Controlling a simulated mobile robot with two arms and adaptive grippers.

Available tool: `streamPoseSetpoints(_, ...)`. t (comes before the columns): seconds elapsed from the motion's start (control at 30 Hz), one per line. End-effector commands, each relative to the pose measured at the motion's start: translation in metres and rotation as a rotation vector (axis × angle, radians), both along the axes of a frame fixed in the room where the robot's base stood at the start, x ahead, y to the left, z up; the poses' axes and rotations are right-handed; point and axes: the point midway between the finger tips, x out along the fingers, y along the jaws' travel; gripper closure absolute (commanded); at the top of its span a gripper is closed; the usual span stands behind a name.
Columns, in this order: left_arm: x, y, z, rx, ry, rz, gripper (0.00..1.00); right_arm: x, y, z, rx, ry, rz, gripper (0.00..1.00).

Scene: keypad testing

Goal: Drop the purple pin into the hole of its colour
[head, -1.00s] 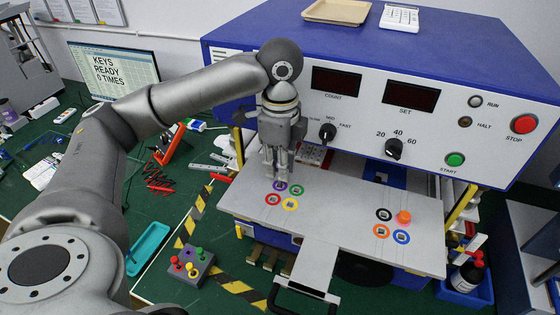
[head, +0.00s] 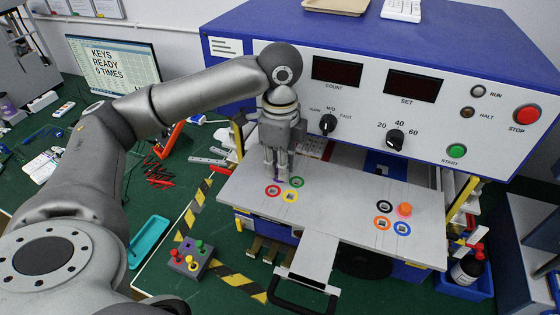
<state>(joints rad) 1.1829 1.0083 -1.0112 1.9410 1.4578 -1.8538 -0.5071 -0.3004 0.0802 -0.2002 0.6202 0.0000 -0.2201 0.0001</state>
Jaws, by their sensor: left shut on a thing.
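My left gripper (head: 277,176) points down over the left group of coloured rings on the grey plate (head: 340,210). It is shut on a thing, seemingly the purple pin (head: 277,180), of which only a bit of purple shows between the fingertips. The purple ring is now mostly hidden behind the fingertips. I cannot tell whether the pin is above its hole or in it. The red ring (head: 273,191), yellow ring (head: 290,197) and green ring (head: 297,182) lie around the fingertips. My right gripper is not in view.
A grey block (head: 189,260) with coloured knobs stands on the green table at lower left. An orange button (head: 405,209) and more rings sit on the plate's right part. The blue machine (head: 370,40) rises behind. A teal tray (head: 149,242) lies at left.

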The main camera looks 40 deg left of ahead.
Motion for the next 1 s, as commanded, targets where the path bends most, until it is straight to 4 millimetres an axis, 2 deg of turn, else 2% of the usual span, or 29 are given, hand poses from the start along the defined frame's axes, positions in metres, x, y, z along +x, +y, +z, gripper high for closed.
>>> streamPoseSetpoints(0.87, 0.0, 0.0, -0.023, 0.001, 0.002, 0.0, 1.0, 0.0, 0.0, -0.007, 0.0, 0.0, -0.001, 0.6)
streamPoseSetpoints(0.9, 0.0, 0.0, -0.024, 0.001, 0.002, 0.0, 0.82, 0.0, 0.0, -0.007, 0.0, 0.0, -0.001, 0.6)
streamPoseSetpoints(1.0, 0.0, 0.0, -0.023, 0.001, 0.002, 0.0, 0.69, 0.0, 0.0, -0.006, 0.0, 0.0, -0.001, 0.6)
